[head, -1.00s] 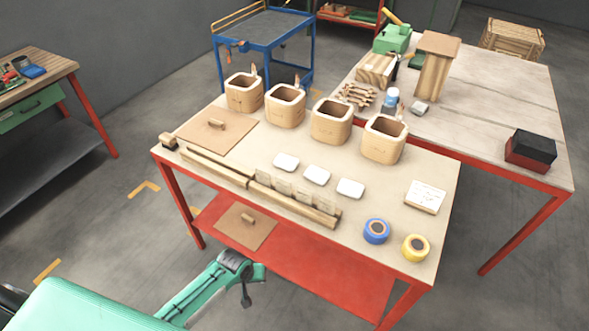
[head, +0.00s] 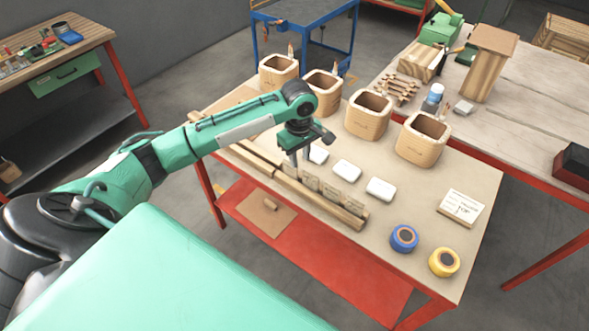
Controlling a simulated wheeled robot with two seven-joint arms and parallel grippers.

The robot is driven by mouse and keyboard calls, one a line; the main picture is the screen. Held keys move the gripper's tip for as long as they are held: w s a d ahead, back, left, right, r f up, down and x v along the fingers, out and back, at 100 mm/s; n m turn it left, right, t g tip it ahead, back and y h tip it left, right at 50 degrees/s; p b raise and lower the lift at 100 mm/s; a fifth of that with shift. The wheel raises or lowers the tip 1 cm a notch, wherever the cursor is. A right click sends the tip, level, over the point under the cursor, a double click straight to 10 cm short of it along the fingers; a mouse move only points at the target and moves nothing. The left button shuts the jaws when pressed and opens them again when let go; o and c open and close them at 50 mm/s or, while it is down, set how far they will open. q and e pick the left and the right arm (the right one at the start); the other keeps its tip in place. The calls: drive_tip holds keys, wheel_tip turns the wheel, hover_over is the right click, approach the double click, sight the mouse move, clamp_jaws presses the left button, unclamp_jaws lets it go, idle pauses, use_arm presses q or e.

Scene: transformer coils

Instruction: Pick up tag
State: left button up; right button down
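Several small beige tags (head: 329,193) stand in a row along the slotted wooden rail (head: 344,216) near the table's front edge. My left gripper (head: 294,176) points down above the left end of this row. Its fingers are small and partly overlap the tags and rail behind them, so I cannot tell whether it is open or touching a tag. The leftmost part of the row is hidden by the gripper. My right gripper is not in view.
White pads (head: 347,170) lie behind the tags, and several wooden coil boxes (head: 369,115) stand farther back. A blue tape roll (head: 404,238), a yellow tape roll (head: 444,262) and a note block (head: 461,207) are at the right. My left arm covers much of the table's left side.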

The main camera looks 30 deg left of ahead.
use_arm(q)
drive_tip(key=w+a+r+n, duration=0.2)
drive_tip(key=a+r+n, duration=0.1)
drive_tip(key=a+r, duration=0.1)
drive_tip(key=p, duration=0.1)
hover_over(290, 168)
drive_tip(key=f, duration=0.8)
drive_tip(key=shift+w+f, duration=0.2)
drive_tip(key=shift+f+p, duration=0.55)
wheel_tip(290, 168, down, 4)
drive_tip(key=shift+s+r+p, duration=0.1)
drive_tip(key=shift+r+p, duration=0.05)
drive_tip(key=shift+p, duration=0.4)
drive_tip(key=shift+f, duration=0.4)
drive_tip(key=shift+c, duration=0.4)
clamp_jaws()
